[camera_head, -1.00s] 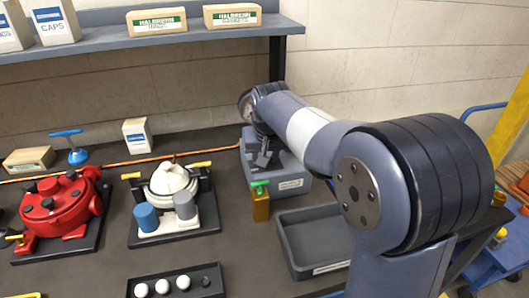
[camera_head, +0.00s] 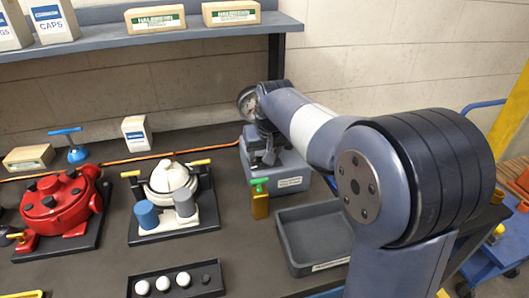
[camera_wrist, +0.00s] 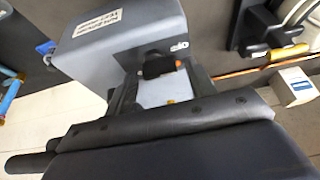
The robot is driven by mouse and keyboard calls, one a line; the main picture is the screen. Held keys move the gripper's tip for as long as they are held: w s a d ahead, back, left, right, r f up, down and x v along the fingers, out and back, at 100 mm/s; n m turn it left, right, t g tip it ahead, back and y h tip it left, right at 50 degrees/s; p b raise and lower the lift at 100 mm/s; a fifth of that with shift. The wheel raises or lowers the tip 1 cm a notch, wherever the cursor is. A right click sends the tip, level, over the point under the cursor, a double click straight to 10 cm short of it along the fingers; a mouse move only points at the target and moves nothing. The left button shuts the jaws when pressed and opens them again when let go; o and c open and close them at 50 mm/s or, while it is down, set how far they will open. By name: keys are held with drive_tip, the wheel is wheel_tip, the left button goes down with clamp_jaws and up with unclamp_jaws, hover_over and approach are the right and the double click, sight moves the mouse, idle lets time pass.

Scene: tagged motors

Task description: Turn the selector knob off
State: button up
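A grey-blue box (camera_head: 290,183) with a white label stands on the bench near the wall. In the wrist view the box (camera_wrist: 125,30) fills the upper left, its label upside down. A black knob-like part (camera_wrist: 156,66), which looks like the selector knob, sits over a pale panel with small orange marks. My gripper (camera_head: 262,160) is at the box's left part in the head view. In the wrist view my gripper (camera_wrist: 157,82) has its dark fingers apart, one on each side of the black part. Whether they touch it is unclear. The knob is hidden in the head view.
A white motor unit (camera_head: 172,195) and a red one (camera_head: 62,208) stand left. An orange cable (camera_head: 140,158) runs behind. A shelf (camera_head: 150,42) hangs above.

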drive_tip(key=shift+o, duration=0.5)
drive_tip(key=shift+r, duration=0.1)
drive_tip(key=a+v, duration=0.1)
drive_tip(key=v, duration=0.9)
drive_tip(key=shift+s+d+r, duration=0.2)
drive_tip(key=shift+d+r, duration=0.1)
drive_tip(key=shift+d, duration=0.2)
drive_tip(key=x, duration=1.1)
drive_tip(key=shift+f, duration=0.15)
drive_tip(key=shift+r, duration=0.2)
